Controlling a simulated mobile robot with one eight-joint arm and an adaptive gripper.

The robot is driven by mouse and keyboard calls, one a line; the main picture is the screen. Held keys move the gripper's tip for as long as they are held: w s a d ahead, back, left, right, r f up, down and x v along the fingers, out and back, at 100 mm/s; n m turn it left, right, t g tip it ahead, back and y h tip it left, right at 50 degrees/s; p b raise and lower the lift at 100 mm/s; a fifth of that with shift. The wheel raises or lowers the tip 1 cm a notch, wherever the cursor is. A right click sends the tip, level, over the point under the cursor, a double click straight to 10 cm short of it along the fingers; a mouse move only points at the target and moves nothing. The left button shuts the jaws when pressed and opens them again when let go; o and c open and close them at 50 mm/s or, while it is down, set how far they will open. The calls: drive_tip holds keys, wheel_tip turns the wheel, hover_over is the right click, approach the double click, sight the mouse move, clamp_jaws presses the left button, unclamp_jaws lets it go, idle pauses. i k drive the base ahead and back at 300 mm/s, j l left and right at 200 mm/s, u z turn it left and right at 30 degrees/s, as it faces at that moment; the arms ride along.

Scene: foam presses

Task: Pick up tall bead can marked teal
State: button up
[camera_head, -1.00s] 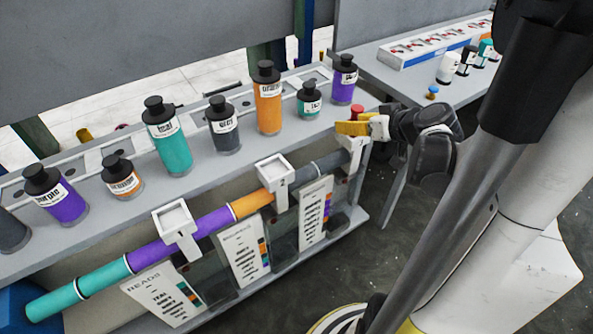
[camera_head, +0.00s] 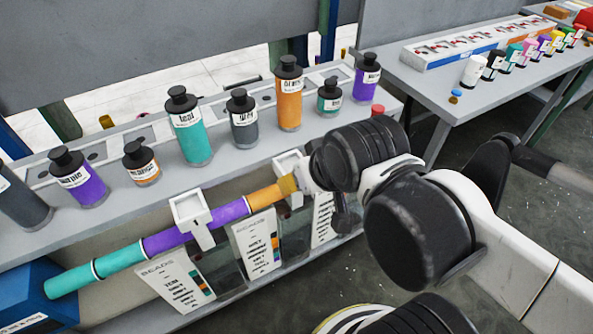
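The tall bead can marked teal (camera_head: 193,143) stands upright on the grey shelf, with a black cap and a white label. A shorter teal can (camera_head: 329,99) stands farther right on the same shelf. My gripper (camera_head: 290,184) is mostly hidden behind my own black wrist.
A grey can (camera_head: 242,124) and an orange can (camera_head: 288,104) stand right of the tall teal can; a short orange can (camera_head: 140,166) stands left. A purple can (camera_head: 367,85) is at the right. A coloured tube (camera_head: 195,226) runs below the shelf front.

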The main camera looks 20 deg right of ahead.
sight(183, 110)
drive_tip(key=j+z, duration=0.3)
drive_tip(key=z, duration=0.15)
drive_tip(key=j+z, duration=0.3)
drive_tip(key=z, duration=0.15)
